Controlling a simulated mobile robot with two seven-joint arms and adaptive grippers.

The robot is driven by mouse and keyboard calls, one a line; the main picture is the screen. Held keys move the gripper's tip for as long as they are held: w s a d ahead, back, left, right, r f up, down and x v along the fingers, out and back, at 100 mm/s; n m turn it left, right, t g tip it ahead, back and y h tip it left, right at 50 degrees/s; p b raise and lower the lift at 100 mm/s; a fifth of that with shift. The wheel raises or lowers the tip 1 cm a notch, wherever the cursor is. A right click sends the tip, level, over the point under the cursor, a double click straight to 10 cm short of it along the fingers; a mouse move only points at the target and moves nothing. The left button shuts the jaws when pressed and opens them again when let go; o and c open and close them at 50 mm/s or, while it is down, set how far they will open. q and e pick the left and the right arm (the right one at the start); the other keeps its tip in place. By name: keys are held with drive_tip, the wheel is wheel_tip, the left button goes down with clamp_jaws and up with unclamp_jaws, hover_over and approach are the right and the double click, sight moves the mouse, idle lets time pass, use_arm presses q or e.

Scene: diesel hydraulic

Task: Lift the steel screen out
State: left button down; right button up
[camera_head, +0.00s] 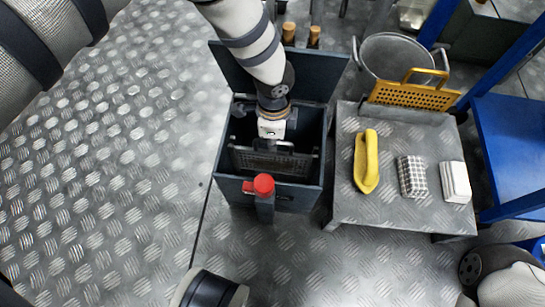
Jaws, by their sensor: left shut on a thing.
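The steel screen (270,163) is a dark mesh panel standing upright inside an open dark blue-grey box (228,160). My left gripper (275,146) reaches down into the box from above and is shut on the top of the screen. The gripper's fingers are small and dark here, so the exact grip is hard to make out. The screen's lower part is hidden in the box. The box's lid (315,72) stands open behind the arm. My right gripper is not in view.
A red-capped valve (263,185) is at the box's front. Behind are a yellow perforated basket (414,95) and a round metal bucket (397,58). Left floor is clear.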

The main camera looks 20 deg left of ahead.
use_arm(q)
drive_tip(key=shift+r+p, duration=0.85)
drive_tip(key=shift+r, duration=0.6)
wheel_tip(320, 180, up, 18)
drive_tip(key=p, duration=1.1)
drive_tip(key=shift+r, duration=0.25)
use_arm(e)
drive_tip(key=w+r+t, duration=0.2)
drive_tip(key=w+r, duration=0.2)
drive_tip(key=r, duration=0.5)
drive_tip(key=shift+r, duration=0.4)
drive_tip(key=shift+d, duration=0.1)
